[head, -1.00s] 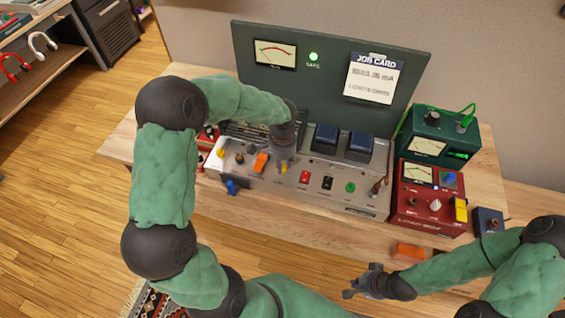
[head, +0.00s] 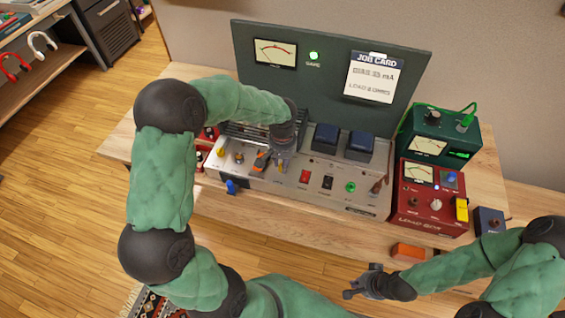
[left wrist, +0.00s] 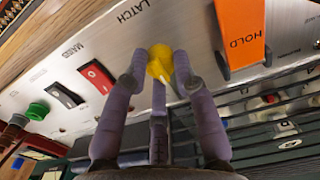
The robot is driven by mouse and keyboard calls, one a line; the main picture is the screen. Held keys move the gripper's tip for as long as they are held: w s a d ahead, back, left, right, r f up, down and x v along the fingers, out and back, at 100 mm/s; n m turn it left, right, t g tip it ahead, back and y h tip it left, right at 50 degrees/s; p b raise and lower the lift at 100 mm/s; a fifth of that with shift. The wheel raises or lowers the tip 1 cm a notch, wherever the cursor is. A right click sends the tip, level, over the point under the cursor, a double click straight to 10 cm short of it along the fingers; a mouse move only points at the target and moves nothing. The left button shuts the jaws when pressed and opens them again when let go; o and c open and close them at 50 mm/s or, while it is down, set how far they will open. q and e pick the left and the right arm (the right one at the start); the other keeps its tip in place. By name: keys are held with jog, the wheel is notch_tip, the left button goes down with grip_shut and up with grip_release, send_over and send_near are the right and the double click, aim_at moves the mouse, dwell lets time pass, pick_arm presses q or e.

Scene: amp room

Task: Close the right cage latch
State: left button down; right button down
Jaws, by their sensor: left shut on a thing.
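A yellow latch knob (left wrist: 160,64) sits on the silver front panel beside the word LATCH in the left wrist view. The fingers of my left gripper (left wrist: 157,75) are closed around it. In the head view my left gripper (head: 272,166) reaches down to the panel (head: 322,203), and its fingers hide the knob. The orange HOLD lever (left wrist: 240,32) is right beside my fingers. The dark slatted cage (head: 236,130) behind is partly covered by my arm. My right gripper (head: 364,284) is empty, its fingers apart, low in front of the bench.
Red (left wrist: 97,76) and black (left wrist: 67,95) rocker switches are along the panel. A red meter box (head: 425,212) and a green one (head: 450,135) stand at the right. A lid with a job card (head: 371,80) and a lit green SAFE lamp (head: 314,56) rises behind.

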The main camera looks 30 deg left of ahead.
dwell(0.4)
pick_arm(q)
jog(key=c, duration=1)
grip_release()
notch_tip(320, 180, up, 12)
jog(key=shift+f, duration=0.1)
